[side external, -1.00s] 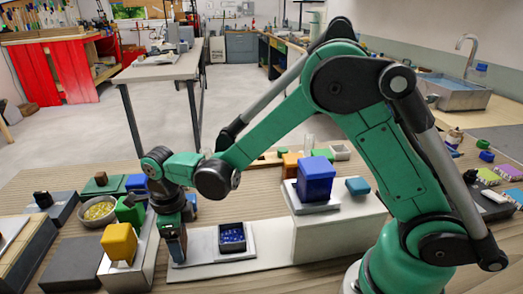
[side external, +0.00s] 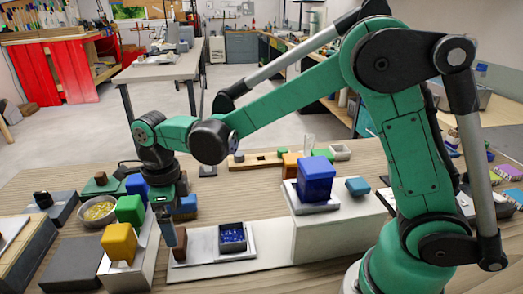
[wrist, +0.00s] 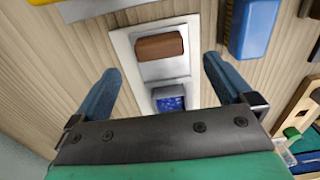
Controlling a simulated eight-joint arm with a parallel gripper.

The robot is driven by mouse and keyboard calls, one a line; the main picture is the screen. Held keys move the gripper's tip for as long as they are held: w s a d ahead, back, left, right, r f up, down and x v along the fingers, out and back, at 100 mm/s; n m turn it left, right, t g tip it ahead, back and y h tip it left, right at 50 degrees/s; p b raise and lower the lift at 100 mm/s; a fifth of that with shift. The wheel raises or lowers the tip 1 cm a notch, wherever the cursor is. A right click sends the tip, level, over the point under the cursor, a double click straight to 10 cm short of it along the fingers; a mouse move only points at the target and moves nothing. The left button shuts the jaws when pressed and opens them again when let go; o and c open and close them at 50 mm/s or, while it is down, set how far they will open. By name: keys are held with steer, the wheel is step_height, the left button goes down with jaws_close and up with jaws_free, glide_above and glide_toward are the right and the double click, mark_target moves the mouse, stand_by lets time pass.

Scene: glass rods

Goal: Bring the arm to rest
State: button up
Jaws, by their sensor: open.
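My gripper (side external: 168,236) hangs above the table near the left end of a white plate (side external: 205,258). Its two blue-grey fingers are spread and empty in the wrist view (wrist: 160,72). A brown block (side external: 180,246) stands on the plate just right of the fingers; it also shows between and beyond them in the wrist view (wrist: 160,46). Beside it is a dark open box with blue contents (side external: 232,238), also in the wrist view (wrist: 168,99). A clear glass piece (side external: 308,144) stands upright at the back.
Yellow (side external: 119,244) and green (side external: 130,208) blocks stand close on the left, with a bowl of yellow pieces (side external: 98,211). A large blue block (side external: 315,180) sits on a raised white stand (side external: 340,236) to the right. The space above the plate is clear.

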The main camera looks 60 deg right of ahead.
steer(key=shift+r, duration=0.1)
steer(key=shift+s+d+r+n, duration=0.15)
steer(key=shift+d+r+n, duration=0.1)
steer(key=shift+n, duration=0.15)
steer(key=s+d+r+n+t, duration=0.2)
steer(key=s+d+n+t, duration=0.1)
steer(key=n, duration=1)
steer(key=s+d+r+n+t, duration=0.3)
steer(key=s+d+n, duration=0.3)
steer(key=n, duration=0.7)
steer(key=shift+d+r+t, duration=0.35)
steer(key=shift+d+t, duration=0.05)
steer(key=shift+t, duration=0.2)
